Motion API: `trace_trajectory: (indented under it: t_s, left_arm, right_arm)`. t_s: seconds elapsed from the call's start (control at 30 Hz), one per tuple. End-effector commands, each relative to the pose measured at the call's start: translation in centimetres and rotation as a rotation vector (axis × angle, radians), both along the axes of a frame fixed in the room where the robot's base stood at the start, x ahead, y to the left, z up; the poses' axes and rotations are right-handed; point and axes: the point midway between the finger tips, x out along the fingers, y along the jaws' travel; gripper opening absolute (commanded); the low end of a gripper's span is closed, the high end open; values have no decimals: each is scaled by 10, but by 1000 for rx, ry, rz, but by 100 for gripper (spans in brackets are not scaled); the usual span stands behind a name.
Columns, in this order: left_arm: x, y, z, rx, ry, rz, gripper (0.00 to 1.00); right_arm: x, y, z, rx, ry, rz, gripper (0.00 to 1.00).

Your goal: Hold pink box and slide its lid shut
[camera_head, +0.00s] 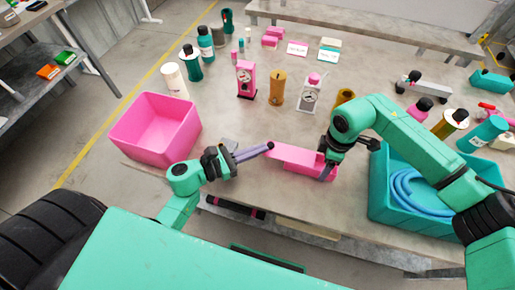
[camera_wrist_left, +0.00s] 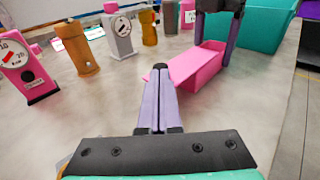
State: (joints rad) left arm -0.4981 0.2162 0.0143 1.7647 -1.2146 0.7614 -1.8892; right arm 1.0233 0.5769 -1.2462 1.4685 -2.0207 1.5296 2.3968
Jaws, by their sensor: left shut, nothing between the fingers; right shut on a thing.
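The pink box (camera_head: 318,170) lies on the grey table in front of me, and it also shows in the left wrist view (camera_wrist_left: 200,73). Its flat pink lid (camera_head: 290,153) appears to stick out toward the left. My right gripper (camera_head: 328,173) reaches down onto the box's right end and is shut on it; its fingers also show in the left wrist view (camera_wrist_left: 229,45). My left gripper (camera_head: 269,146) is shut and empty. Its fingertips (camera_wrist_left: 160,68) are close to the lid's left end; I cannot tell whether they touch it.
A large pink bin (camera_head: 155,130) stands left, and a teal bin with a blue hose (camera_head: 385,200) stands right. The table between these and the box is clear.

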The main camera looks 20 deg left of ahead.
Motion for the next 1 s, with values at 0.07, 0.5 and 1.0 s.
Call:
trace_trajectory:
  t_s: [0.07,0.5,1.0]
  left_arm:
    - [0,0,0,0,0,0,0]
    - [0,-66,0,-2,-1,-1,0]
    - [-3,-74,1,-1,0,-4,0]
  right_arm:
    - [0,0,0,1,-1,0,8]
    - [0,1,0,1,0,1,8]
    - [-1,3,0,6,2,7,8]
